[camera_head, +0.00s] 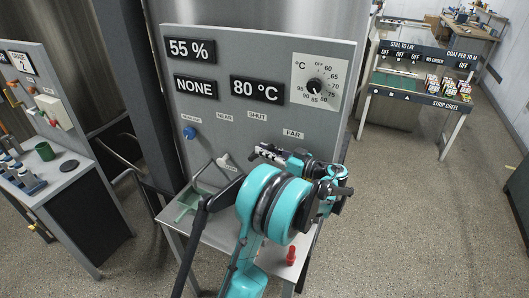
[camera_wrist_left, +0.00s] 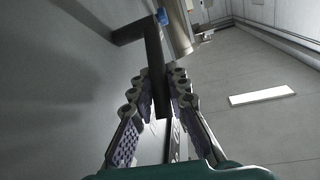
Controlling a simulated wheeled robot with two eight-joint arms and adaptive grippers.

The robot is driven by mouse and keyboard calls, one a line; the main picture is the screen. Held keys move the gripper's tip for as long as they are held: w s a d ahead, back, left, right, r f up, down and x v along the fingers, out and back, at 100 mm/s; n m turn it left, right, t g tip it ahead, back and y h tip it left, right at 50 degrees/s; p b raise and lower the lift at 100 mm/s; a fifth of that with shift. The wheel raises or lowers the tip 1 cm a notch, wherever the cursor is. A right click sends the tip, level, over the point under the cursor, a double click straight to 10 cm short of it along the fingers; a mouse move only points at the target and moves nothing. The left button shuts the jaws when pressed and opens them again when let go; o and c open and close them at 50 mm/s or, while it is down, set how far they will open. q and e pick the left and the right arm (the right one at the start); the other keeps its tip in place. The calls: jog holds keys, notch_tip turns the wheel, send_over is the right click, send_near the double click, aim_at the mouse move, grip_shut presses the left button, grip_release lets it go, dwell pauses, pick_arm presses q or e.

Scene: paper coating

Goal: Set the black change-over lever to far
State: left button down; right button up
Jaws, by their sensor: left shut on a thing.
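The black change-over lever (camera_wrist_left: 153,65) shows in the left wrist view as a bent bar. It comes off the grey panel and its free end runs between my fingers. My left gripper (camera_wrist_left: 161,100) is shut on that end. My right gripper is not in view.
The grey panel (camera_head: 222,115) carries readouts, a °C dial (camera_head: 315,86), a blue knob (camera_head: 189,132) and a pale knob (camera_head: 223,159). A red peg (camera_head: 291,255) stands on the ledge below. Other stations stand at left and back right, with open floor between.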

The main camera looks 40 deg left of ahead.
pick_arm(q)
jog(key=c, duration=1.5)
grip_release()
jog(key=shift+o, duration=0.2)
jog(key=w+d, duration=0.1)
jog(key=d, duration=1.1)
jog(key=shift+w, duration=0.15)
